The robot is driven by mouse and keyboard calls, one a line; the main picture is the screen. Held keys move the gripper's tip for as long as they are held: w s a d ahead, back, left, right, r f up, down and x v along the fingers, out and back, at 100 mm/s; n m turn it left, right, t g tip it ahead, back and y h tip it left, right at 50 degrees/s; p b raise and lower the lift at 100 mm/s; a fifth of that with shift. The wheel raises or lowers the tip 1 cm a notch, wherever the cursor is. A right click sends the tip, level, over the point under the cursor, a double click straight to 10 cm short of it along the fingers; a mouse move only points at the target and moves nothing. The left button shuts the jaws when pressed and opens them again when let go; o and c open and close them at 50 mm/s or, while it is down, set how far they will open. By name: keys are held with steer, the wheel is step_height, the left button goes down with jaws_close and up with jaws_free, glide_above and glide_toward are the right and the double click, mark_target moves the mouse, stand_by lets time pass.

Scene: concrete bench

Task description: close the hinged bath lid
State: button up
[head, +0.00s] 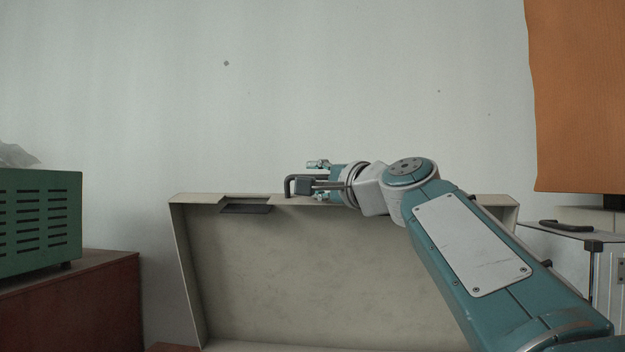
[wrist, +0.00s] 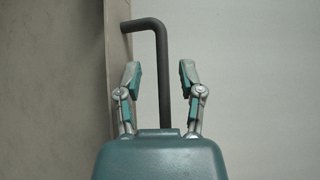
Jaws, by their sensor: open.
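The bath lid (head: 300,270) is a large beige panel with raised side walls, standing open and near upright in the head view. In the wrist view its edge (wrist: 118,60) runs down the left. A dark grey bar handle (wrist: 162,70) stands out from this edge; it also shows in the head view (head: 289,186) at the lid's top. My gripper (wrist: 160,72) is open, with one finger on each side of the handle bar and visible gaps to both. In the head view my gripper (head: 318,180) is at the lid's top edge, partly hidden by my wrist. The bath's body is not visible.
A green vented box (head: 40,222) sits on a red-brown cabinet (head: 75,305) at the left. An orange panel (head: 575,95) hangs at the upper right, above a pale case (head: 575,260) with a black handle. A plain wall (head: 300,90) stands behind the lid.

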steer(key=shift+w+a, duration=0.35)
steer(key=shift+a, duration=0.1)
steer(key=shift+w, duration=0.1)
steer(key=shift+d+r, duration=0.1)
steer(key=shift+d, duration=0.7)
jaws_close()
steer(key=shift+a, duration=0.2)
